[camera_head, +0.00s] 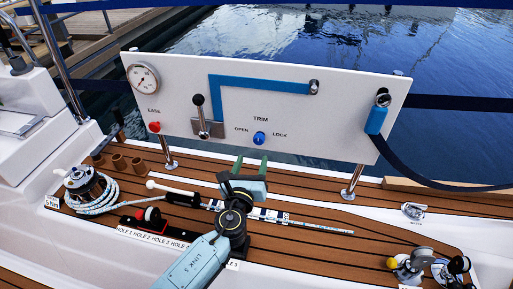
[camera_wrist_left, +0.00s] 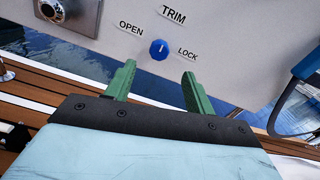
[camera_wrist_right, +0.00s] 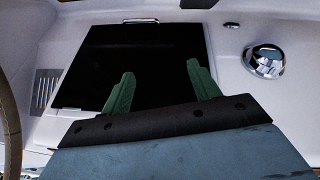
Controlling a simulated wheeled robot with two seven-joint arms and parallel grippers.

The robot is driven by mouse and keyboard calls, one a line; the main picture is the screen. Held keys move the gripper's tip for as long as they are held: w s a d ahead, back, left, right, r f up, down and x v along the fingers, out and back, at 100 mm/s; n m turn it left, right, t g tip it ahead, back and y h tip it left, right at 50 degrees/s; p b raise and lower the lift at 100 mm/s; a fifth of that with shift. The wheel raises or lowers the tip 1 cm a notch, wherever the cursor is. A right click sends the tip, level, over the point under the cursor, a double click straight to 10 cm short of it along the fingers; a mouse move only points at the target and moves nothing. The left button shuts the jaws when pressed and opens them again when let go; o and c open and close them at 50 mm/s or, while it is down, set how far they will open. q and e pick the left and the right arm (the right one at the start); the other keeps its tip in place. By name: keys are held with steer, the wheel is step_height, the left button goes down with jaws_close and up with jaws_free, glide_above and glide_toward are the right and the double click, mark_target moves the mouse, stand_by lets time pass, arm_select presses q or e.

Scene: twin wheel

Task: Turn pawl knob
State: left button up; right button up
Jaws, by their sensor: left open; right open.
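The blue pawl knob (camera_head: 259,138) sits on the white panel (camera_head: 350,100) under the word TRIM, between OPEN and LOCK. It also shows in the left wrist view (camera_wrist_left: 159,48), with a short white mark that looks nearly upright. My left gripper (camera_head: 251,164) is open and empty, below the knob and in front of the panel. In the left wrist view its green fingers (camera_wrist_left: 158,78) stand apart, with the knob beyond them and between their lines. My right gripper (camera_wrist_right: 162,82) is open and empty, seen only in the right wrist view, over a dark hatch.
The panel also bears a gauge (camera_head: 143,78), a red EASE button (camera_head: 154,127), a black-knobbed lever (camera_head: 199,101) left of the knob and a blue line. A roped winch (camera_head: 84,184) stands at left. Rods lie on the deck below the panel. Metal posts support it.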

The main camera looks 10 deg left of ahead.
mark_target(258, 141)
arm_select(q)
steer(key=w+b, duration=0.1)
steer(key=w, duration=0.5)
steer(key=shift+f, duration=0.1)
steer(key=shift+w+b, duration=0.35)
steer(key=shift+w, duration=0.35)
arm_select(e)
steer(key=shift+w+a+r, duration=0.3)
steer(key=shift+w+r, duration=0.1)
steer(key=shift+r, duration=0.3)
steer(key=shift+w+a+r, duration=0.35)
steer(key=shift+w+r, duration=0.1)
steer(key=shift+r, duration=0.2)
steer(key=shift+w+a+r, duration=0.3)
steer(key=shift+w+r, duration=0.1)
steer(key=shift+r, duration=0.3)
arm_select(q)
steer(key=c, duration=1)
